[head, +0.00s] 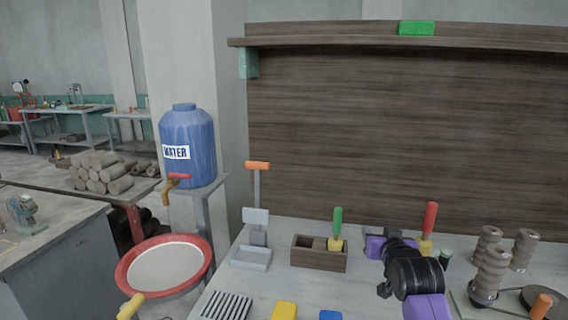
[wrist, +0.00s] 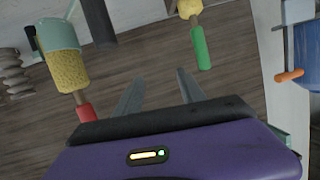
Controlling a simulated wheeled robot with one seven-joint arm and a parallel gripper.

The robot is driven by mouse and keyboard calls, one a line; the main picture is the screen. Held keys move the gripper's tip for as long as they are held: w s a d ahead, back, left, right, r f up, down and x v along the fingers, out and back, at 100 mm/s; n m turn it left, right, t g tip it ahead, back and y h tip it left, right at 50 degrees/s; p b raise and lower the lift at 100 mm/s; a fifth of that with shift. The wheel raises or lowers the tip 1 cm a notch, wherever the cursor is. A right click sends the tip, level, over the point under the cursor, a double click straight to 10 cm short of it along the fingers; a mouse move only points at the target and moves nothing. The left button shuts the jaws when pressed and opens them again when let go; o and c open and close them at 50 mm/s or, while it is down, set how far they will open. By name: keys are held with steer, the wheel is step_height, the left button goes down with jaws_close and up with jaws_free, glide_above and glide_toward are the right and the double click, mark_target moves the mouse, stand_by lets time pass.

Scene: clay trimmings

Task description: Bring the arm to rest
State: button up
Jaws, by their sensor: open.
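My gripper (wrist: 160,88) is open and empty in the wrist view, its two grey fingers spread in front of the dark wooden back panel. In the head view my black and purple arm reaches from the lower right over the workbench (head: 245,290). The arm's end is beside the red-handled tool (head: 429,218), and the fingertips are not clear there. In the wrist view the red-handled tool (wrist: 86,112) is left of the fingers and the green-handled tool (wrist: 200,48) is above right. Neither is between the fingers.
Ribbed brown pieces (head: 491,270) stand at right. Yellow (head: 284,311) and blue (head: 330,315) blocks lie at the front edge. A blue water barrel (head: 188,145) is at left.

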steer(key=s+a+f+t, duration=0.1)
steer(key=s+f, duration=0.1)
steer(key=s, duration=0.5)
steer(key=s+a+f+t, duration=0.1)
steer(key=s+f, duration=0.2)
steer(key=s, duration=0.5)
steer(key=s+a+f+t, duration=0.1)
steer(key=s+f, duration=0.2)
steer(key=s, duration=0.5)
steer(key=shift+a+f+n, duration=0.15)
steer(key=shift+n, duration=0.25)
steer(key=s+a+n+g+y, duration=0.1)
steer(key=s+g, duration=0.1)
steer(key=s, duration=3.6)
steer(key=shift+s+a+f+g, duration=0.25)
steer(key=shift+s+f+g, duration=0.05)
steer(key=shift+s+g, duration=0.1)
